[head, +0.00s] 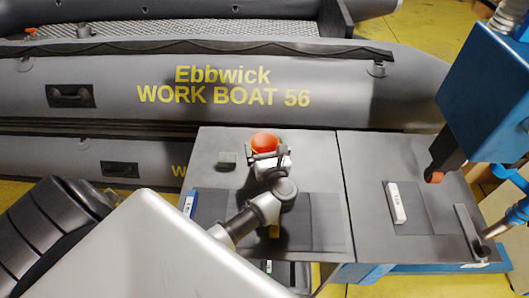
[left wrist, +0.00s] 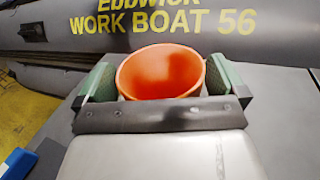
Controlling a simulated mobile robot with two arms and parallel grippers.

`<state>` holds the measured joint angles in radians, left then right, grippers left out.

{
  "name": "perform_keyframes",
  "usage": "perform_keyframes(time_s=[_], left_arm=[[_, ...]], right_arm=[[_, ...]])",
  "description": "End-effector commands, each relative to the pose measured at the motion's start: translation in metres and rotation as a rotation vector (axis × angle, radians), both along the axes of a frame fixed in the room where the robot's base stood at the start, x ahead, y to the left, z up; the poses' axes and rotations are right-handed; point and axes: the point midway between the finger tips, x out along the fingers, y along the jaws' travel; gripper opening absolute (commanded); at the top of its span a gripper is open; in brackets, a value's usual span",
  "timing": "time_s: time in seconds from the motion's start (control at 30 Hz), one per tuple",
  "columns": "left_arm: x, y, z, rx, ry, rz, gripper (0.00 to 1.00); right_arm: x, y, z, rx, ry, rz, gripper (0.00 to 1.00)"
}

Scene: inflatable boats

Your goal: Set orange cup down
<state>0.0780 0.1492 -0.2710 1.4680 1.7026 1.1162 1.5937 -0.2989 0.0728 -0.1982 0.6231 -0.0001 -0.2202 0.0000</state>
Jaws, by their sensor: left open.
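The orange cup (head: 264,140) is at the far part of the dark grey worktop (head: 215,148), near its back edge by the boat. In the left wrist view the round cup (left wrist: 161,72) appears upright, with its wide mouth facing up. My left gripper (head: 268,152) is open around the cup. Its green-padded fingers stand on either side of the cup, with a small gap showing on each side. The cup's base is hidden, so I cannot see its contact with the worktop. My right gripper is not in view.
A small dark block (head: 227,160) lies left of the cup. A grey inflatable boat (head: 350,85) runs close behind the worktop. A second worktop on the right bears a white bar (head: 396,202). A blue housing (head: 487,90) with a dark, orange-tipped arm overhangs it.

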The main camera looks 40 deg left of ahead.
Motion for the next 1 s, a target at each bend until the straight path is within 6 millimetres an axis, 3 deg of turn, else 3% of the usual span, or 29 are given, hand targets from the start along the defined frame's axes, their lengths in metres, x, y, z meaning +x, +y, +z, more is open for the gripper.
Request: perform_keyframes(time_s=[0.3,0.63,1.0], left_arm=[[0.0046,0.0058,-0.0011,-0.001,0.000,0.000,1.00],[0.0045,0.0056,-0.0009,-0.001,0.001,0.000,0.53],[0.0073,0.0032,0.0051,-0.001,0.000,-0.001,0.53]], right_arm=[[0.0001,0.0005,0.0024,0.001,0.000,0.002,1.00],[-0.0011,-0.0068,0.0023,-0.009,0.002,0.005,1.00],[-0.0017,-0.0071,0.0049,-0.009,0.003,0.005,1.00]])
